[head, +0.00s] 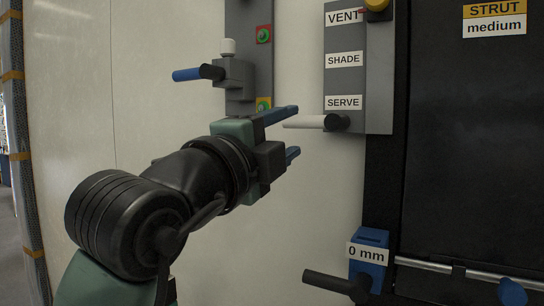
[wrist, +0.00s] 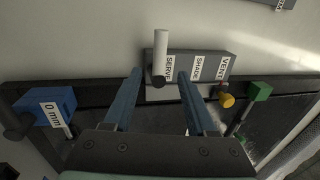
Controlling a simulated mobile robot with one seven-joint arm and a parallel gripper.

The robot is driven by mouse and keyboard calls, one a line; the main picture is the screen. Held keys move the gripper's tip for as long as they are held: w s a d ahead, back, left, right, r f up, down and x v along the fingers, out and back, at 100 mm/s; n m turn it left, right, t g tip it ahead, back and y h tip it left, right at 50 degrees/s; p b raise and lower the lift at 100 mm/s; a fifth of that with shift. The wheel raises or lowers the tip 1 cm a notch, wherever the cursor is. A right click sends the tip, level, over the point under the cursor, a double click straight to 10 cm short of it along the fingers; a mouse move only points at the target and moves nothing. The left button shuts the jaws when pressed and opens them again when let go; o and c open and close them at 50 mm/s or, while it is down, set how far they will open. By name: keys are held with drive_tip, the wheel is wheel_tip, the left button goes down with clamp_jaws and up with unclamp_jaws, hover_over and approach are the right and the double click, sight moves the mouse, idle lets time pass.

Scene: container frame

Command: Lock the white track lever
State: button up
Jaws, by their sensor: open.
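The white lever (head: 304,122) sticks out to the left, about level, from a dark pivot at the bottom of a grey track plate (head: 378,75). The plate carries the labels VENT, SHADE and SERVE from top to bottom, and the lever sits just below SERVE. My gripper (head: 293,131) is open and empty, its two blue fingers pointing toward the lever from the left. In the wrist view the white lever (wrist: 161,50) stands ahead of the fingertips, between their lines. My gripper (wrist: 160,73) does not visibly touch it.
A yellow knob (head: 376,4) sits at the plate's top. A blue-handled lever (head: 187,75) on a grey block is at upper left. A blue block (head: 368,255) marked 0 mm, with a black handle (head: 330,283), is below. A dark panel (head: 470,150) fills the right.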

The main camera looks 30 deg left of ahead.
drive_tip(key=s, duration=0.4)
drive_tip(key=shift+s+a+f+b, duration=0.1)
drive_tip(key=shift+f+b, duration=0.3)
